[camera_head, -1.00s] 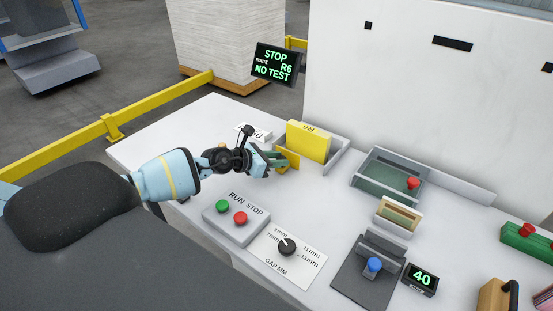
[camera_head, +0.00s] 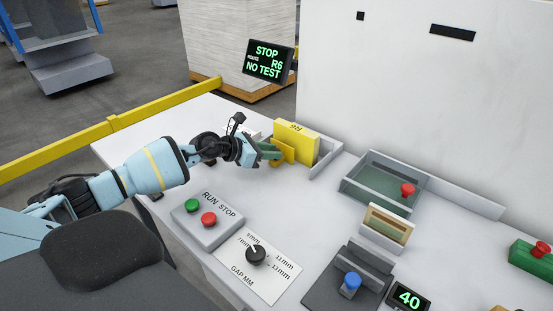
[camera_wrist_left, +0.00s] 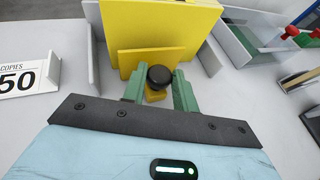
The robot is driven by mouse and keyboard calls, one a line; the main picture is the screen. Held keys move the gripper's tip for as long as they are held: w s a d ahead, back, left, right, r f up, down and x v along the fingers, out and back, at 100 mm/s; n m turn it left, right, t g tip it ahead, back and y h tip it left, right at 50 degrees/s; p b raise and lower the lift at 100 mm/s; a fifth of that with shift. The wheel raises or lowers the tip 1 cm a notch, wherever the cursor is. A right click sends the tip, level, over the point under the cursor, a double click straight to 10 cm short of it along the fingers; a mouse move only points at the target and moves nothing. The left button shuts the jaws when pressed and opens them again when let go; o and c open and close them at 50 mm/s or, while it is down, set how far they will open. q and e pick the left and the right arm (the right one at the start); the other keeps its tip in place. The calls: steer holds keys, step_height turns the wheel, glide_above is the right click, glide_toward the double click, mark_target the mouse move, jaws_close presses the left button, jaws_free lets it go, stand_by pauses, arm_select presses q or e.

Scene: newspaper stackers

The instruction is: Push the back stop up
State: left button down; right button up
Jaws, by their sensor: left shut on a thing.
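The back stop looks to be the small upright yellow plate (camera_head: 284,149) in front of the yellow R6 block (camera_head: 299,141). In the left wrist view the plate (camera_wrist_left: 150,60) stands close to the larger yellow block (camera_wrist_left: 165,22); I cannot tell if they touch. A black round knob (camera_wrist_left: 159,77) sits on its near side. My left gripper (camera_head: 268,153) is shut on the yellow piece under this knob, with a green finger on each side (camera_wrist_left: 158,92). The fingers partly hide the plate in the head view. My right gripper is not in view.
A grey guide (camera_head: 328,157) borders the block on the right. A COPIES 50 sign (camera_wrist_left: 22,78) stands left of the gripper. The RUN STOP box (camera_head: 207,220) and GAP MM dial (camera_head: 256,256) lie nearer. A green-floored tray (camera_head: 385,180) is to the right.

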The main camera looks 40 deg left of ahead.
arm_select(q)
steer(key=shift+f, duration=0.25)
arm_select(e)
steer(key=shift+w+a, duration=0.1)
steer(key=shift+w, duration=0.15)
arm_select(q)
steer(key=c, duration=1.5)
jaws_free()
steer(key=shift+o, duration=0.5)
steer(key=shift+w+r, duration=0.1)
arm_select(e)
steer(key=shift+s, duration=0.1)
arm_select(q)
steer(key=shift+s+a+r, duration=0.15)
steer(key=shift+s+a, duration=0.05)
steer(key=shift+s, duration=0.05)
steer(key=v, duration=0.5)
steer(key=shift+s+a, duration=0.15)
steer(key=shift+s, duration=0.2)
steer(key=shift+s+a+r+b, duration=0.2)
steer(key=shift+s+r+b, duration=0.1)
steer(key=shift+s, duration=0.1)
steer(key=shift+s+r, duration=0.1)
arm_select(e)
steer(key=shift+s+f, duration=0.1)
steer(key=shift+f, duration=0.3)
